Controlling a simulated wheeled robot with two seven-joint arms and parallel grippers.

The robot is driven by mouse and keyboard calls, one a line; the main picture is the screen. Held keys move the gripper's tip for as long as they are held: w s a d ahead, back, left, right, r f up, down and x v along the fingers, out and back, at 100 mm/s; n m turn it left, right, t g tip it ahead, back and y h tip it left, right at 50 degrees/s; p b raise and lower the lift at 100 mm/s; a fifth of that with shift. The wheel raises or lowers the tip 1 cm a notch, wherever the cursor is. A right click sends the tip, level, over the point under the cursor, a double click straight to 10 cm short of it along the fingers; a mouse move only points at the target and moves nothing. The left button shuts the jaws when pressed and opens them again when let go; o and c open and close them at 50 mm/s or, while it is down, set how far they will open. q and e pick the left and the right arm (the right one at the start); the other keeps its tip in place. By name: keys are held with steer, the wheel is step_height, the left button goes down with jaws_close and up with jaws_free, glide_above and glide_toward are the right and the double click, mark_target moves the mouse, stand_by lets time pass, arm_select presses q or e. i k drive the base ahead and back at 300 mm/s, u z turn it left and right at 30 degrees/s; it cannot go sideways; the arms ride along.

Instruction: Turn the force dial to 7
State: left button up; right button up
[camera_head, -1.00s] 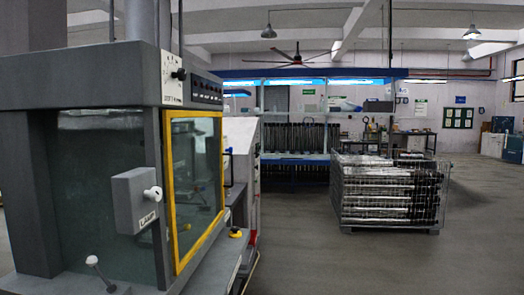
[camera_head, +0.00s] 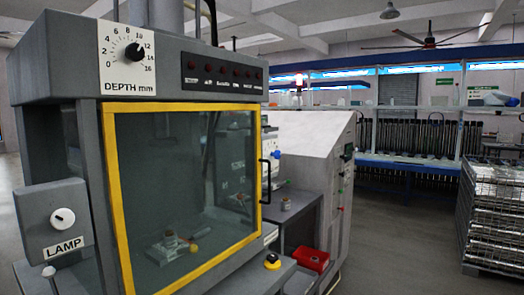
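I see no dial labelled force. A black dial (camera_head: 134,52) with a white pointer sits on a white panel marked "DEPTH mm", with a scale from 0 to 16, at the top left of the grey machine (camera_head: 60,75). Its pointer aims to the upper right, near 12. A white knob (camera_head: 63,218) is on a grey box labelled "LAMP" at the lower left. Neither of my grippers is in view.
A yellow-framed glass door (camera_head: 108,190) with a black handle (camera_head: 266,182) covers the machine's front. A second grey machine (camera_head: 315,150), a red bin (camera_head: 312,260) and a metal cage (camera_head: 488,220) stand to the right. Open floor (camera_head: 395,240) lies between.

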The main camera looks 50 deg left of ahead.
mark_target(277, 155)
steer(key=u, duration=0.9)
steer(key=i, duration=1.15)
steer(key=u, duration=1.2)
